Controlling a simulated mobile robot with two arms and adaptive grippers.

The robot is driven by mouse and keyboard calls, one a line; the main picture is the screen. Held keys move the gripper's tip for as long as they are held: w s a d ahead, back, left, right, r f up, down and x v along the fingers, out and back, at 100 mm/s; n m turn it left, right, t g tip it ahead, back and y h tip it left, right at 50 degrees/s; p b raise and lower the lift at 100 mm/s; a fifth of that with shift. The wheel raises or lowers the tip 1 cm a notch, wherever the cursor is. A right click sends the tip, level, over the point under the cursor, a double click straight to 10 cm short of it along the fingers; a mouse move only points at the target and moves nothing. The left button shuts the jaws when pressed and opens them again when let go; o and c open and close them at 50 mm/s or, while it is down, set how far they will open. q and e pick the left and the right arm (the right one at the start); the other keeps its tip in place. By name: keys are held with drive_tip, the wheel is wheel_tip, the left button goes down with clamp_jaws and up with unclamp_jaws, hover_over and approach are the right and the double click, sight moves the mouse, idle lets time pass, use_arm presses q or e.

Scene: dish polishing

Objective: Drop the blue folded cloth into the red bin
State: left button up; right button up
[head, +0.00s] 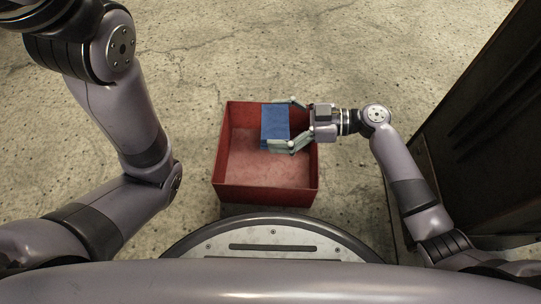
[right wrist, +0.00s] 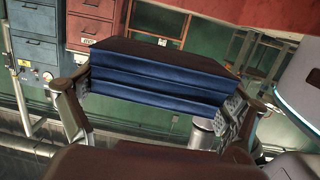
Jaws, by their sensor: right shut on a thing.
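The blue folded cloth (head: 275,122) is held between the fingers of my right gripper (head: 290,124), over the right half of the red bin in the head view. In the right wrist view the cloth (right wrist: 160,75) shows as stacked blue layers, with a finger of the right gripper (right wrist: 160,108) at each side. The red bin (head: 265,194) stands open on the floor in front of my base, and its visible inside floor is bare. The cloth and gripper hide part of its right side. My left arm comes in at the left, but its gripper is out of view.
A dark cabinet-like piece (head: 490,120) stands at the right, close to my right arm. The concrete floor (head: 200,50) is clear behind the bin. The right wrist view shows drawers (right wrist: 33,55) and a grey cylindrical container (right wrist: 203,135) in the background.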

wheel_tip(320, 180, down, 6)
drive_tip(key=b, duration=0.3)
idle(0.3)
drive_tip(key=o, duration=0.9)
drive_tip(key=shift+c, duration=0.2)
drive_tip(key=shift+r, duration=0.15)
